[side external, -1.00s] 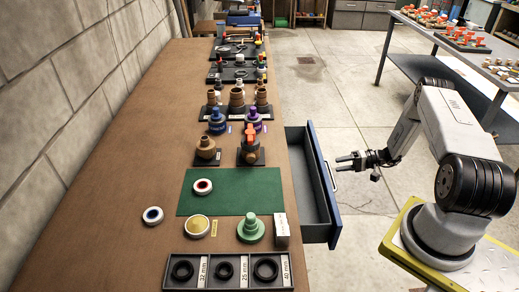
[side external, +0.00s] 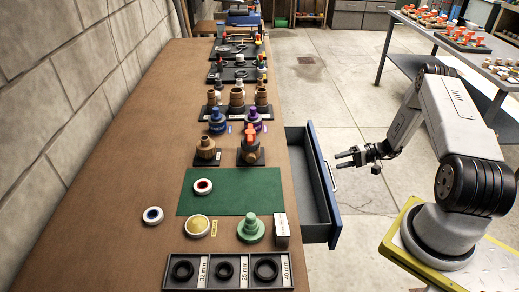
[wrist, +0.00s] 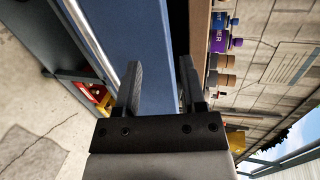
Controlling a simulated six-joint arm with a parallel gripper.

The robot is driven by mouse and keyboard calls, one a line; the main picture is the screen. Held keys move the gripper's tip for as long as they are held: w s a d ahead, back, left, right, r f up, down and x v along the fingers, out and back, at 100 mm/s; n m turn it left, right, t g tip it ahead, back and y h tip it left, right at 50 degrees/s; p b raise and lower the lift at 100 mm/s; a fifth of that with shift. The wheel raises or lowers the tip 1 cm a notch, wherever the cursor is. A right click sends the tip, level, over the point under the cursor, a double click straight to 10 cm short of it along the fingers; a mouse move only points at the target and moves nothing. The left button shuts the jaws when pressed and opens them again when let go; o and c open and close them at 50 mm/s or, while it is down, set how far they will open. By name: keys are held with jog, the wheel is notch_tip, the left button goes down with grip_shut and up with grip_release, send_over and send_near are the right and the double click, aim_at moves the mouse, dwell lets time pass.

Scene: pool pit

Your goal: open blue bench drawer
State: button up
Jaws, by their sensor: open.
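The blue bench drawer (side external: 322,192) stands pulled out from the right side of the bench, with its grey inside showing. Its pale bar handle (side external: 331,176) is on the outer face. My gripper (side external: 338,159) is open and empty, with its fingers pointing left near the top of the drawer front, apart from the handle as far as I can tell. In the wrist view the blue drawer front (wrist: 157,60) lies beyond and between the open fingers (wrist: 158,80). A pale bar, likely the handle (wrist: 86,40), runs left of the fingers.
The brown bench top (side external: 120,165) holds a green mat (side external: 230,202), a black three-part tray (side external: 224,287) and several fittings, including an orange-handled valve (side external: 250,140). A grey table (side external: 455,60) with parts stands at the back right. The floor beyond the drawer is clear.

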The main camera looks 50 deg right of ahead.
jog(key=g+h, duration=0.2)
jog(key=h, duration=0.1)
jog(key=r+g+h, duration=0.1)
jog(key=g+h, duration=0.2)
jog(key=r+g+h, duration=0.1)
jog(key=g+h, duration=0.2)
jog(key=shift+w+r, duration=0.25)
jog(key=shift+w, duration=0.05)
jog(key=shift+a+f, duration=0.1)
jog(key=shift+f, duration=0.05)
jog(key=shift+x, duration=3.75)
jog(key=shift+s, duration=0.15)
grip_shut()
